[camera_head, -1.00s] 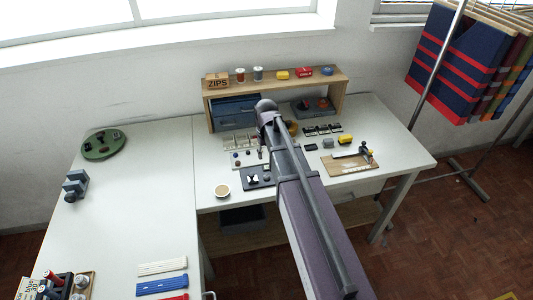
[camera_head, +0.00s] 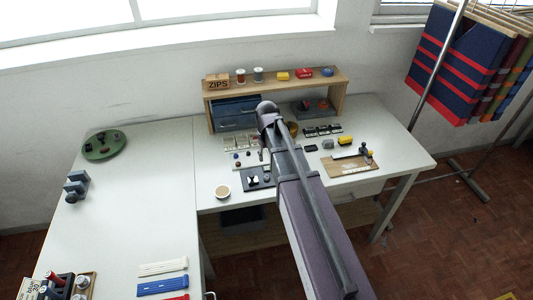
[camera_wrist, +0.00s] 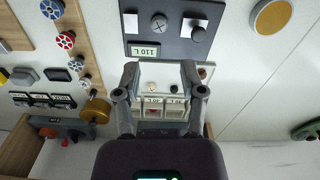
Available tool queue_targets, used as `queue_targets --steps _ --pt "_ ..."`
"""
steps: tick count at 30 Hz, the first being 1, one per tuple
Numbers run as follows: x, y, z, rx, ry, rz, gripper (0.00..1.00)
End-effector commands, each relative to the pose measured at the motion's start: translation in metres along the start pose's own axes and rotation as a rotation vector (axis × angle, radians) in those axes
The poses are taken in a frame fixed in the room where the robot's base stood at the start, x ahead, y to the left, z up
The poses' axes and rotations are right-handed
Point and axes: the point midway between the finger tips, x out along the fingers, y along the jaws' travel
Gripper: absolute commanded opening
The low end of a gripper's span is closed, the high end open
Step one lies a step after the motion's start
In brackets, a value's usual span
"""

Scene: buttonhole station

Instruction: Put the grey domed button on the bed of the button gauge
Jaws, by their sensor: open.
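The dark plate with a pale label (camera_wrist: 146,50), a round cross-marked disc (camera_wrist: 159,23) and a small post appears to be the button gauge (camera_wrist: 179,38). In the head view the gauge (camera_head: 268,184) lies near the table's front, left of my arm. Small buttons lie on a white mat beyond it: a cream one (camera_wrist: 151,87) and a dark round one (camera_wrist: 178,87) show between my fingers. I cannot tell surely which is the grey domed button. My gripper (camera_wrist: 160,70) is open, empty and pointing down over this area.
Labelled trays (camera_wrist: 163,112) stand behind the mat. A wooden strip with coloured discs (camera_wrist: 65,40) and a gold cup (camera_wrist: 97,110) lie to the wrist view's left. A shelf (camera_head: 290,84) rises behind. The left table's middle is clear.

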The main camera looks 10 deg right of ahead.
Motion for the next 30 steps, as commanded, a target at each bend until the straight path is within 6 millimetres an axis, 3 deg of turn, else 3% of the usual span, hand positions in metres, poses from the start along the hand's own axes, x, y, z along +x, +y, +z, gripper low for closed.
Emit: queue_targets --steps 9,13,18,30 --pt "0.000 -0.012 0.103 0.075 -0.001 -0.001 0.52" --pt "0.000 -0.016 0.136 0.105 -0.001 -0.002 0.52" --pt "0.000 -0.018 0.150 0.122 -0.001 -0.002 0.52" --pt "0.000 -0.017 0.148 0.122 -0.001 -0.002 0.52"
